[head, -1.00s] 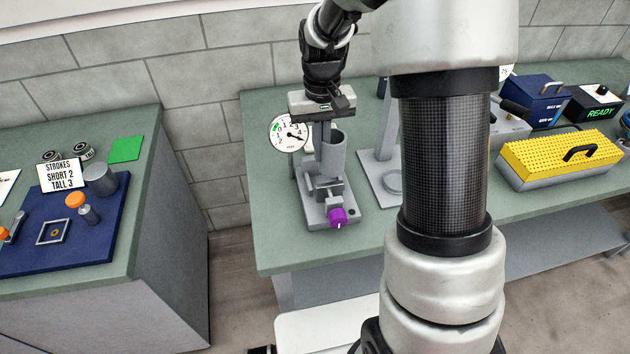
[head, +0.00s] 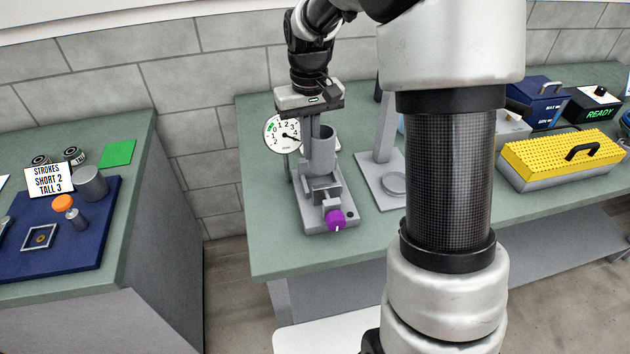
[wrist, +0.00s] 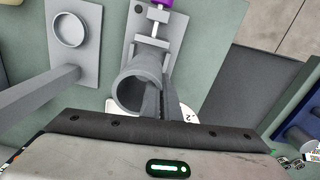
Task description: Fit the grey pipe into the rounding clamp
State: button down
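The grey pipe (head: 320,152) is a hollow, upright cylinder at the back of the rounding clamp (head: 323,186). The clamp is grey with a purple knob (head: 336,220) at its front. My gripper (head: 314,130) reaches down at the pipe's rim, with its fingers closed across one side of the wall. In the wrist view the pipe (wrist: 128,92) shows its open end beside the fingers (wrist: 160,105), and the clamp (wrist: 150,45) lies beyond it. The pipe's lower end is close to the jaws; I cannot tell whether it touches them.
A round dial gauge (head: 282,133) stands left of the clamp. A grey post stand with a round ring (head: 394,184) is to its right. Further right are a yellow box (head: 562,158) and a blue box (head: 537,100). The green bench in front of the clamp is clear.

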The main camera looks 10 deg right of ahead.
aim_at(311, 169)
jog(key=shift+f, duration=3.6)
jog(key=shift+f, duration=0.2)
jog(key=c, duration=2)
grip_release()
